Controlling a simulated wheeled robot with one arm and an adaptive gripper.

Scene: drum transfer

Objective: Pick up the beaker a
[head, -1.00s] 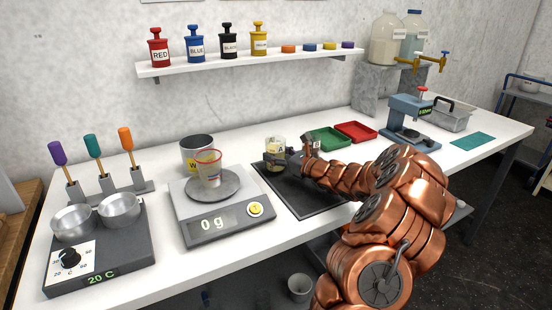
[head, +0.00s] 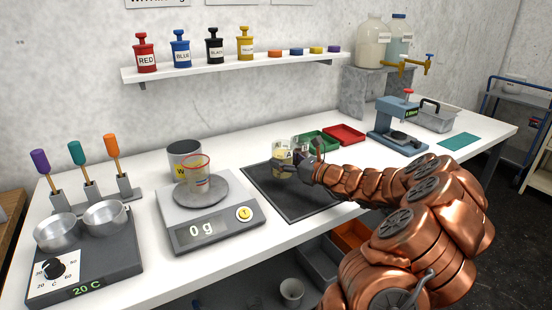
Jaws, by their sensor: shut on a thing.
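Beaker A (head: 281,161) is a clear glass with pale yellowish contents and a letter label. It is over the back part of the black mat (head: 295,206) and looks upright. My gripper (head: 291,165) reaches in from the right and is shut on the beaker. The fingers hide part of its right side. I cannot tell whether its base touches the mat or is slightly above it.
A scale (head: 210,225) reading 0 g holds a clear cup (head: 196,172) left of the mat. A grey pot (head: 183,151) stands behind. Green (head: 318,139) and red (head: 345,134) trays lie beyond the gripper. The mat's front is clear.

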